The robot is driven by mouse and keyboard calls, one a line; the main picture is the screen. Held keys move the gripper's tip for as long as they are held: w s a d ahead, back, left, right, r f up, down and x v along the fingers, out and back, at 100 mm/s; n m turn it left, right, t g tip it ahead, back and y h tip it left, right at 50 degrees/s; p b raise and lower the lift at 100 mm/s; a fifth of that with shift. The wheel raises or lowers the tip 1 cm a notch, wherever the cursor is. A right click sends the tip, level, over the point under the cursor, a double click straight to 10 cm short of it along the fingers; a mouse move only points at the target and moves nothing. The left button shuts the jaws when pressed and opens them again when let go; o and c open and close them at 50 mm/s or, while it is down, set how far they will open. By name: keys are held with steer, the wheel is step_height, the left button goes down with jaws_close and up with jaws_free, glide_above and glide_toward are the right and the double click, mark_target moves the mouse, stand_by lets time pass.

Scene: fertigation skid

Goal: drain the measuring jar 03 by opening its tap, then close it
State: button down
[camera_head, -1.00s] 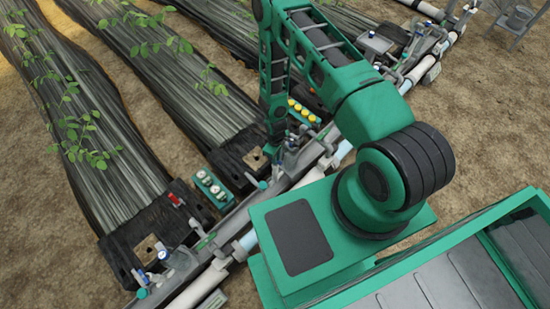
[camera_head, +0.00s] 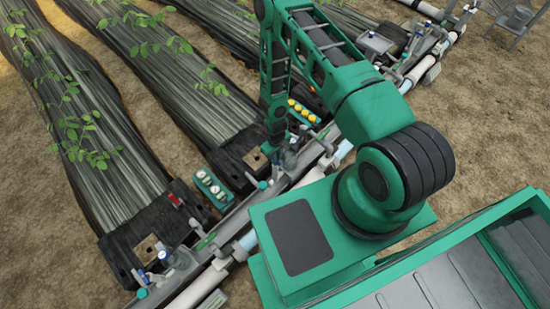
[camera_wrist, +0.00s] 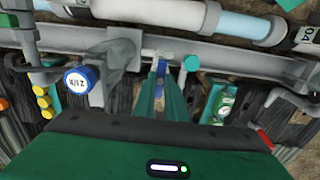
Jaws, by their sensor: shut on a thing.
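In the wrist view, the two green fingers of my gripper (camera_wrist: 162,98) reach forward and close on a small blue tap lever (camera_wrist: 161,67) below a pale pipe fitting. A clear jar-like vessel (camera_wrist: 112,57) is left of the fingers, apart from them; I cannot read a number 03 on it. In the head view, my arm reaches down to the pipe row, and a clear vessel (camera_head: 290,159) shows beside my wrist. The fingertips are hidden there. I cannot tell the water level or how far the tap is turned.
A round blue-rimmed dial (camera_wrist: 81,80) stands close left of my fingers. A green-capped fitting (camera_wrist: 191,63) and a teal gauge box (camera_wrist: 222,103) are close on the right. White and pale-blue pipes (camera_wrist: 236,24) run across behind. Yellow knobs (camera_head: 302,110) sit beyond my wrist.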

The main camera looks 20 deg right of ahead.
steer(key=c, duration=1.8)
jaws_free()
step_height(320, 180, up, 11)
steer(key=shift+f, duration=0.15)
steer(key=shift+w, duration=0.1)
